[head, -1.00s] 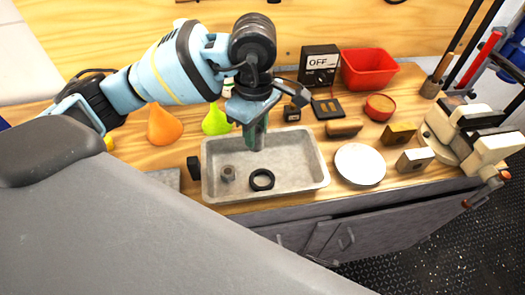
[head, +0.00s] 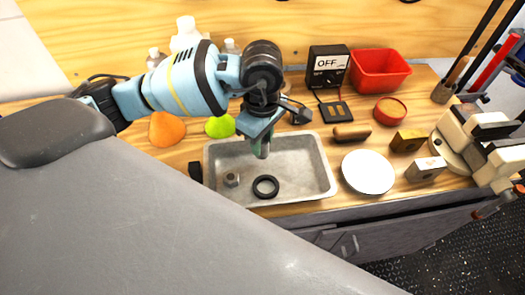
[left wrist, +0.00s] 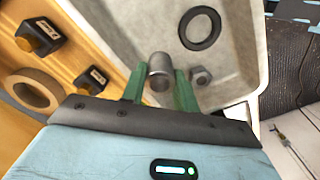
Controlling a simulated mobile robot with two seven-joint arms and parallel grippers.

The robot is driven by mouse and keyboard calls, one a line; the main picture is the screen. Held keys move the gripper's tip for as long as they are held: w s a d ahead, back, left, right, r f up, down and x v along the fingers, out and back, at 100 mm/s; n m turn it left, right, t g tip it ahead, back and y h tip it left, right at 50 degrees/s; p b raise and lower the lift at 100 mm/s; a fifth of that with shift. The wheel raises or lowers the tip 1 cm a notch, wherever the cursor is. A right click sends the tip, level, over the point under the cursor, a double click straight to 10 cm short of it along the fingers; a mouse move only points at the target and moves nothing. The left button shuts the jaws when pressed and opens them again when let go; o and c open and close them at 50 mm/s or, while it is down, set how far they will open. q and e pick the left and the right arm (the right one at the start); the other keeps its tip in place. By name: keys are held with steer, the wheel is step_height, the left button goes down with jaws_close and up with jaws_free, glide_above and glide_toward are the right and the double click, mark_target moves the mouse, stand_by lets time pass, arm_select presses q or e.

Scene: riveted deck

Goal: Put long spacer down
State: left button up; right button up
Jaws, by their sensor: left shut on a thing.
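My left gripper (head: 262,148) is over the far part of a grey metal tray (head: 300,178), pointing down. In the left wrist view its green fingers (left wrist: 160,92) are shut on the long spacer (left wrist: 160,70), a grey metal cylinder with an open end. The spacer is mostly hidden by the gripper in the head view. I cannot tell whether it touches the tray floor. A grey nut (head: 231,179) and a black ring (head: 265,186) lie in the tray; in the left wrist view the nut (left wrist: 199,75) is right beside one finger. My right gripper is not in view.
A white round plate (head: 368,172) stands right of the tray. Behind are a wooden-handled item (head: 352,132), a meter (head: 328,66) and a red bin (head: 380,74). A vise (head: 478,140) stands at the right.

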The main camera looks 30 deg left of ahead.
mark_target(263, 151)
arm_select(q)
steer(key=shift+f, duration=1.95)
steer(key=shift+f, duration=0.1)
steer(key=shift+f, duration=0.1)
steer(key=o, duration=1.1)
step_height(263, 151, up, 12)
steer(key=shift+r, duration=0.2)
